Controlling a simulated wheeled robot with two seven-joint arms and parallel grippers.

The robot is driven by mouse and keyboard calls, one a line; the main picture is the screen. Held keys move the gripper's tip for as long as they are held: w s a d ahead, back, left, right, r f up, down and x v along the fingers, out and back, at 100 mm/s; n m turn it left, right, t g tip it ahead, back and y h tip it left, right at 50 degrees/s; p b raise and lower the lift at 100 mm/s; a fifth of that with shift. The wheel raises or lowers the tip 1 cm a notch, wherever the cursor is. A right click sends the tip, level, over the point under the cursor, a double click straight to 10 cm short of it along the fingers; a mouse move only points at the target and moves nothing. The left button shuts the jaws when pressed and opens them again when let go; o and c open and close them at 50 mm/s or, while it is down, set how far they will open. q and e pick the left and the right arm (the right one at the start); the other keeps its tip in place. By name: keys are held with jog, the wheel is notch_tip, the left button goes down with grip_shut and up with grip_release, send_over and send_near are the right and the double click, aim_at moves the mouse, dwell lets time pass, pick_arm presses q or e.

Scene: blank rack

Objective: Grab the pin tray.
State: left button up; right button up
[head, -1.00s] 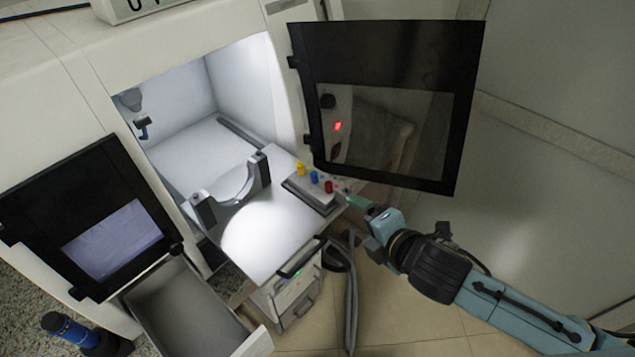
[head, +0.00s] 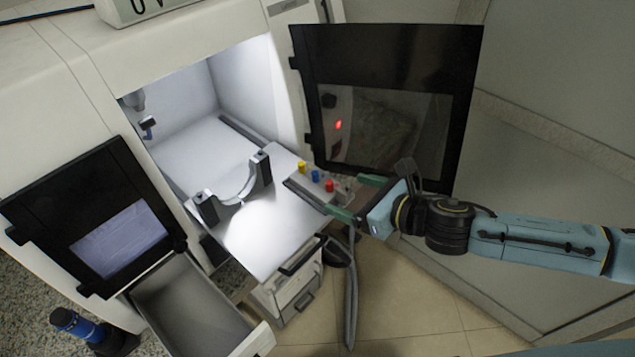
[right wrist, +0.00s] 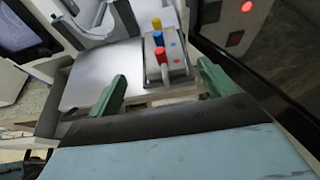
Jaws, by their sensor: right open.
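The pin tray (head: 302,192) is a small grey tray with a yellow, a blue and a red pin standing in it. It lies at the right edge of the lit white table of the machine. It also shows in the right wrist view (right wrist: 181,72), ahead between the fingers. My right gripper (head: 354,196) is open, its green fingers spread on either side of the tray's near end. In the right wrist view the gripper (right wrist: 162,76) has nothing clasped. My left gripper is not in view.
A dark-framed door (head: 385,100) stands open close behind my right gripper. A curved grey cradle (head: 238,190) stands on the table left of the tray. An open drawer (head: 190,305) and a second open door (head: 95,215) are at the left. Floor at the lower right is clear.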

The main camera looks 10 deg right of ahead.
aim_at(343, 193)
jog(key=shift+d+f+x, duration=0.1)
jog(key=shift+x, duration=0.95)
jog(key=shift+d+f+x, duration=0.1)
jog(key=shift+f+x, duration=0.05)
jog(key=shift+x, duration=0.95)
jog(key=shift+d+f+x, duration=0.1)
jog(key=shift+x, duration=0.95)
jog(key=shift+c, duration=0.2)
jog(key=c, duration=1.1)
